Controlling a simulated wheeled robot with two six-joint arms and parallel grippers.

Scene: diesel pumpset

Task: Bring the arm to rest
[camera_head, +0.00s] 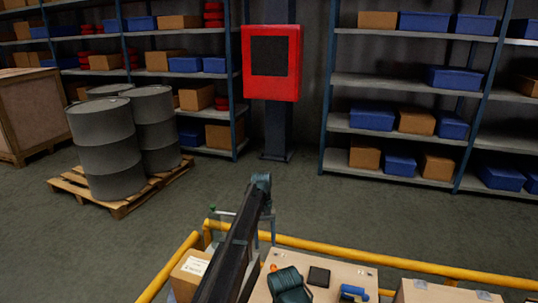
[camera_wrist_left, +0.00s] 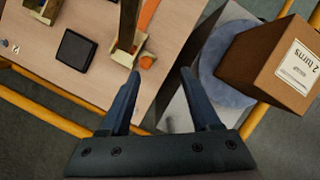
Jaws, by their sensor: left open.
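My left gripper (camera_wrist_left: 160,72) is open and empty in the left wrist view, its two dark blue fingers apart. It hangs over the gap between the tan worktable (camera_wrist_left: 88,93) and a grey round surface (camera_wrist_left: 210,75). In the head view my left arm rises from the bottom and ends in a teal joint at the middle. My right gripper is in neither view.
The tabletop holds a black pad (camera_head: 319,276), a dark green ribbed object (camera_head: 289,286) and a blue item (camera_head: 354,291). A labelled box (camera_head: 190,270) stands to the left. A yellow rail (camera_head: 400,262) runs along the far edge. Open floor lies beyond.

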